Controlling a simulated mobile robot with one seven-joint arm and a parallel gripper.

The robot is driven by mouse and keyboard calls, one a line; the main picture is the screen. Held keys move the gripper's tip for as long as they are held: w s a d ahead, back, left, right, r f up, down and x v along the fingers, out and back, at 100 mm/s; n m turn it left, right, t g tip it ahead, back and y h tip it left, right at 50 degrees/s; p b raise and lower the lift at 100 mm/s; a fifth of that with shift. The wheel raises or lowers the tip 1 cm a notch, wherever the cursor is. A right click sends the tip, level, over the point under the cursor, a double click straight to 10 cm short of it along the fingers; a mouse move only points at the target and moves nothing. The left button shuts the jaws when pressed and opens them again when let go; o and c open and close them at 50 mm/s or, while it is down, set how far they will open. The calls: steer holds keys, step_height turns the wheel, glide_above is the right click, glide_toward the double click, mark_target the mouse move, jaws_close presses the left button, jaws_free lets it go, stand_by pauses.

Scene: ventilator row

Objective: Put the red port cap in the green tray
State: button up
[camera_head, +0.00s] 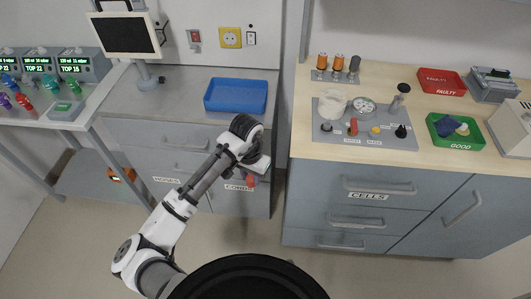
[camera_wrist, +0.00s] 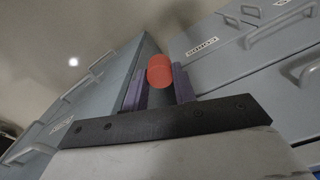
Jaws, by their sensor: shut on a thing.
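The red port cap (camera_wrist: 160,71) is a short red cylinder. In the wrist view my gripper (camera_wrist: 158,92) is shut on it, with the cap between the two purple fingers. In the head view the cap (camera_head: 251,181) shows as a small red spot below my gripper (camera_head: 254,173), in front of the grey drawer cabinet. The fingers are hardly visible there. The green tray (camera_head: 442,139), labelled GOOD, stands on the right wooden counter. It holds a dark blue thing and a pale thing. My gripper is well to the left of the tray and looks lower than the counter top.
A grey panel (camera_head: 325,139) with a gauge and several knobs lies left of the green tray. A red tray (camera_head: 442,91) labelled FAULTY stands behind. An empty blue tray (camera_head: 209,105) sits on the left counter. Drawer handles (camera_head: 378,187) stick out below the wooden counter.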

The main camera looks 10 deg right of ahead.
steer(key=w+a+f+n, duration=0.2)
steer(key=a+f+n, duration=0.1)
steer(key=f+n, duration=0.3)
steer(key=shift+w+f+n, duration=0.25)
steer(key=shift+w+n, duration=0.15)
